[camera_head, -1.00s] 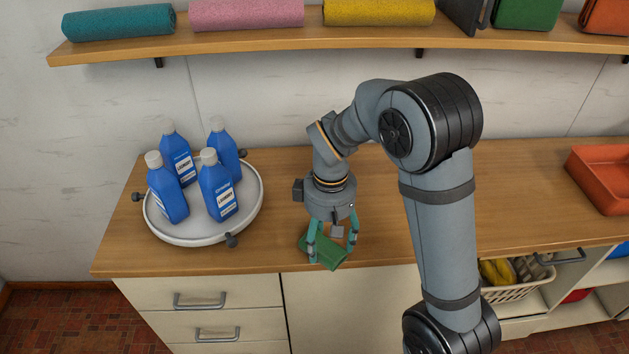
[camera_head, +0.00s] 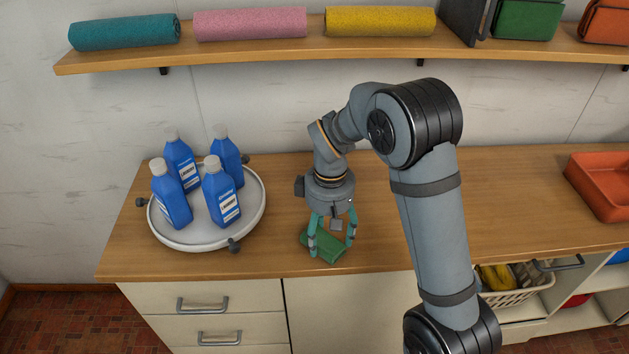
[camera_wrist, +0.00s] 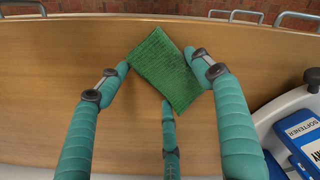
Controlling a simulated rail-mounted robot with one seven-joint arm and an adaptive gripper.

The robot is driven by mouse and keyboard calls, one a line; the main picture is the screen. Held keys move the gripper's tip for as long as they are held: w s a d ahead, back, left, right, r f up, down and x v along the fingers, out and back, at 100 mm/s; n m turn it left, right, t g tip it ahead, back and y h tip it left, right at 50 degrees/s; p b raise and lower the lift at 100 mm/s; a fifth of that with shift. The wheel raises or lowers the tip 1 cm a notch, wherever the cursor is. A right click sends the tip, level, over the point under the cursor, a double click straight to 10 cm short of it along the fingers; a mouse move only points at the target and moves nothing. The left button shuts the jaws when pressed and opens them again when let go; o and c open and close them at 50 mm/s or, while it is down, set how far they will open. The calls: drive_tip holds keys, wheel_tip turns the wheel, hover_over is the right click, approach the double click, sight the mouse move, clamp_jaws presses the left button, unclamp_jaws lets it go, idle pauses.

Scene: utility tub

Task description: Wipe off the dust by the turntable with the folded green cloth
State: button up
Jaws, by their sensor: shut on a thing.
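The folded green cloth (camera_head: 326,247) lies flat and slightly turned near the counter's front edge, right of the turntable. My gripper (camera_head: 332,243) points down over it, its teal fingers closed on the cloth. In the wrist view, fingertips meet the cloth (camera_wrist: 172,62) at its left and right sides, and a third finger reaches its lower edge. The white round turntable (camera_head: 240,222) carries several blue bottles (camera_head: 222,193) with pale caps. Its rim (camera_wrist: 270,113) also shows at the right of the wrist view. I cannot make out the dust in either view.
The wooden counter (camera_head: 270,255) is bare between the turntable and the cloth. Dark knobs (camera_head: 234,245) stick out around the turntable. An orange tray (camera_head: 598,190) stands at far right. A shelf (camera_head: 250,50) with rolled towels runs above.

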drive_tip(key=shift+w+a+r+p, duration=0.1)
drive_tip(key=shift+w+a+p, duration=0.1)
drive_tip(key=shift+w+p, duration=0.95)
drive_tip(key=shift+w+a+f+p, duration=0.15)
drive_tip(key=shift+w+p, duration=0.45)
drive_tip(key=shift+w, duration=1)
drive_tip(key=shift+w+a+r+p, duration=0.2)
drive_tip(key=shift+w+p, duration=0.7)
drive_tip(key=shift+w, duration=0.5)
wheel_tip(320, 180, up, 8)
drive_tip(key=p, duration=0.5)
drive_tip(key=shift+p, duration=0.4)
